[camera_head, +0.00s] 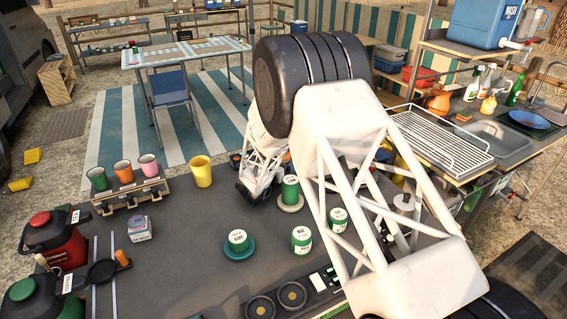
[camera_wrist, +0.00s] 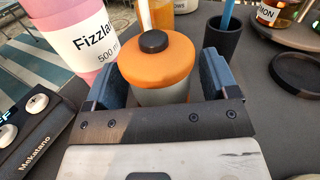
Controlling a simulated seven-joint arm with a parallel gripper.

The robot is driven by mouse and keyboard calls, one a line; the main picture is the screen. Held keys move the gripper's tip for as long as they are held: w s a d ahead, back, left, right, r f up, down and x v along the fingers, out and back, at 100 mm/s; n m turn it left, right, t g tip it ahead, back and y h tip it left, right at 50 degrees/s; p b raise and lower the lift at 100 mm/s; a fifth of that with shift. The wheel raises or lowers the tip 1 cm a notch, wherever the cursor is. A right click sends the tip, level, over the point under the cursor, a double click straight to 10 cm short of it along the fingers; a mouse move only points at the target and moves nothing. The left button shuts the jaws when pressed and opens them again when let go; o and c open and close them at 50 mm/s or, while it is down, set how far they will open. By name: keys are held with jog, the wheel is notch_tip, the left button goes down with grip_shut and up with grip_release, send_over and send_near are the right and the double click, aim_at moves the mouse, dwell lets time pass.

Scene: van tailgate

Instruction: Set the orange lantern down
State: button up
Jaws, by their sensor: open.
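The orange lantern (camera_wrist: 157,62), with a rounded orange top, a black knob and a pale body, stands upright between my gripper's jaws in the wrist view. My gripper (camera_wrist: 160,82) is open, with one blue-padded finger on each side of the lantern. The lantern's base is hidden behind the gripper's front plate, so its contact with the surface does not show. In the head view my gripper (camera_head: 256,184) is low over the far edge of the dark counter, and my arm hides much of that area.
Close by in the wrist view are a pink Fizzla bottle (camera_wrist: 80,38), a black cup (camera_wrist: 226,42), a black dish (camera_wrist: 298,72) and a Makatano box (camera_wrist: 35,130). In the head view, green-labelled cans (camera_head: 301,240) and a yellow cup (camera_head: 201,171) stand on the counter (camera_head: 185,250).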

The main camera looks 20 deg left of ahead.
jog(key=shift+r, duration=0.15)
jog(key=v, duration=1.2)
jog(key=shift+r, duration=0.1)
dwell(0.7)
